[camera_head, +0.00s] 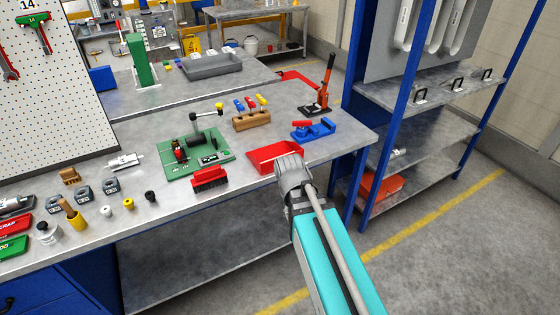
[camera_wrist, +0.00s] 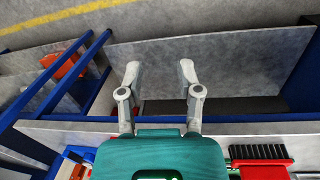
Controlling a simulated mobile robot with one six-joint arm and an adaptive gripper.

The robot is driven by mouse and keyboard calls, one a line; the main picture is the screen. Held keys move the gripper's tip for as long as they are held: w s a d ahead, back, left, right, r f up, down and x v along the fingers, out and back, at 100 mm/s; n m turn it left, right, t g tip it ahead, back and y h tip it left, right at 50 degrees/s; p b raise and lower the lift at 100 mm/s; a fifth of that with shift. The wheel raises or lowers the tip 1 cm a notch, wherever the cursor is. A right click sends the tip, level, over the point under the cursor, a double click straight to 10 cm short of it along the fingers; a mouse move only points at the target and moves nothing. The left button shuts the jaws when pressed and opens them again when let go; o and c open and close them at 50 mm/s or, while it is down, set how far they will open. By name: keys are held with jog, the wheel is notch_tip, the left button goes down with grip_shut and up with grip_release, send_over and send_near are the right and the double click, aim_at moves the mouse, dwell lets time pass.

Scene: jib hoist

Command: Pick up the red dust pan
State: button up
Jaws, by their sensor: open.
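The red dust pan (camera_head: 264,156) lies on the grey workbench near its front edge, right of a red brush, in the head view. My gripper (camera_head: 290,163) covers its right front part there, so its handle cannot be made out. I cannot tell from this view how high the gripper is above it. In the wrist view my gripper (camera_wrist: 160,72) is open, with nothing between its fingers. Its fingertips appear over the lower shelf and floor beyond the bench edge.
The red brush (camera_head: 209,178) with black bristles lies left of the pan; it also shows in the wrist view (camera_wrist: 262,165). A blue clamp-like tool (camera_head: 314,130) is behind the pan. A green board (camera_head: 193,155) lies further left. A blue-framed shelf (camera_head: 376,140) stands right.

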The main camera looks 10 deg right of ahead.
jog(key=w+a+n+t+h+b, duration=0.1)
jog(key=w+a+n+h+b, duration=0.15)
jog(key=w+n, duration=0.4)
jog(key=w+a+n+h+b, duration=0.1)
jog(key=w+a+n+h, duration=0.3)
jog(key=w, duration=0.3)
jog(key=w+a+r+n+t+h+b, duration=0.2)
jog(key=w+a+r+n+h, duration=0.3)
jog(key=w+a+n, duration=0.3)
jog(key=shift+a+n+t+b, duration=0.35)
jog(key=shift+a+n+t, duration=0.2)
jog(key=shift+t, duration=0.05)
jog(key=shift+f, duration=0.1)
jog(key=b, duration=0.3)
send_near(271, 171)
jog(key=shift+w+d+r, duration=0.3)
jog(key=shift+d+r, duration=0.15)
jog(key=shift+d, duration=0.2)
jog(key=shift+w+d+r, duration=0.3)
jog(key=shift+d+r, duration=0.1)
jog(key=shift+d, duration=0.25)
jog(key=shift+w+d+r, duration=0.3)
jog(key=shift+d+r, duration=0.15)
jog(key=shift+d, duration=0.2)
jog(key=shift+b+x, duration=1.15)
jog(key=shift+x, duration=1.65)
